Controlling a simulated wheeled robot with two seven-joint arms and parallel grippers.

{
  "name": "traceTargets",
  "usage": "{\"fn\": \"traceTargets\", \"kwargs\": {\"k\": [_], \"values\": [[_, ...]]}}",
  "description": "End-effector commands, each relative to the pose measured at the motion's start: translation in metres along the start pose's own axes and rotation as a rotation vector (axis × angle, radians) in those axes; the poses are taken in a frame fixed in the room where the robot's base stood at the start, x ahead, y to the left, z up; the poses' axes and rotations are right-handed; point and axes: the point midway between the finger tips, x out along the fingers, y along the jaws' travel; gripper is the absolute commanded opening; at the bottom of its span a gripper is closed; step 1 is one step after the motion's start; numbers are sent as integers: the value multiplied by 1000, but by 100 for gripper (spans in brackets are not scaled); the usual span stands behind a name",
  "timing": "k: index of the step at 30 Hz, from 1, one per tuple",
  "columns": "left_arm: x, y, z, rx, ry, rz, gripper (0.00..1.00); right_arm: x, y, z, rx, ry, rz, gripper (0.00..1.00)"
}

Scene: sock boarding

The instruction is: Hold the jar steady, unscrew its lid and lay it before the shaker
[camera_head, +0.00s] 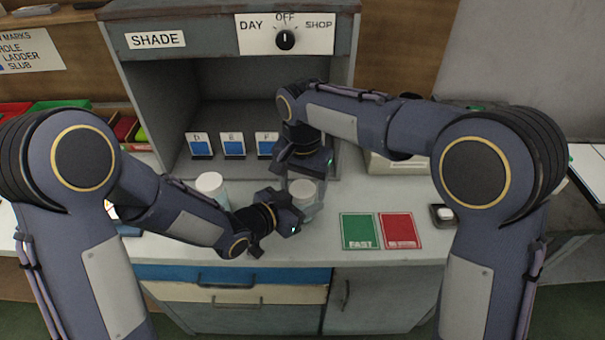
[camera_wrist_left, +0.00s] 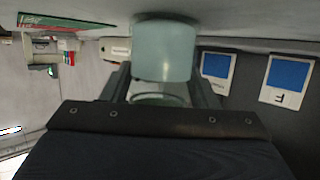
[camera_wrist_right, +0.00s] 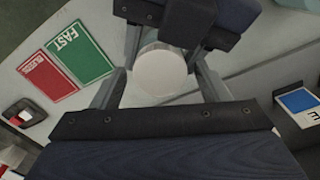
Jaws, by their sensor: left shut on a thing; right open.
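A pale teal jar with a round white lid (camera_head: 303,189) stands upright on the counter before the dark booth. The jar body (camera_wrist_left: 163,50) fills the upper middle of the left wrist view. My left gripper (camera_head: 296,207) is shut on the jar body from the left side. My right gripper (camera_head: 303,172) is above the jar, pointing down. In the right wrist view its open fingers (camera_wrist_right: 158,88) stand either side of the lid (camera_wrist_right: 162,70), with gaps showing. The lid sits on the jar. A cream box (camera_head: 395,165) behind my right arm is partly hidden; I cannot tell whether it is the shaker.
A second white-lidded jar (camera_head: 210,183) stands to the left, behind my left forearm. Blue-marked cards (camera_head: 233,146) stand inside the booth. A green card (camera_head: 360,232) and a red card (camera_head: 400,231) lie right of the jar, with a small dark-topped device (camera_head: 442,214) beyond.

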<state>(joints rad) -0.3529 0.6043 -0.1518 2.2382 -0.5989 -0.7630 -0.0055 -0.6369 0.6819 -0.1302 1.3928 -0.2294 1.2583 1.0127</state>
Motion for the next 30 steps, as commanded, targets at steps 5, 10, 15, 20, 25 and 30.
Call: {"fn": "traceTargets", "kwargs": {"k": [5,10,15,20,25,30], "values": [[0,0,0,0,1,0,0,1,0,0,0,0,0,69],[0,0,0,0,1,0,0,1,0,0,0,0,0,57],[0,0,0,0,1,0,0,1,0,0,0,0,0,35],[0,0,0,0,1,0,0,1,0,0,-16,0,0,23],[0,0,0,0,0,0,0,1,1,0,-224,0,1,23],[0,0,0,0,1,0,0,1,0,0,-300,0,0,23]]}}
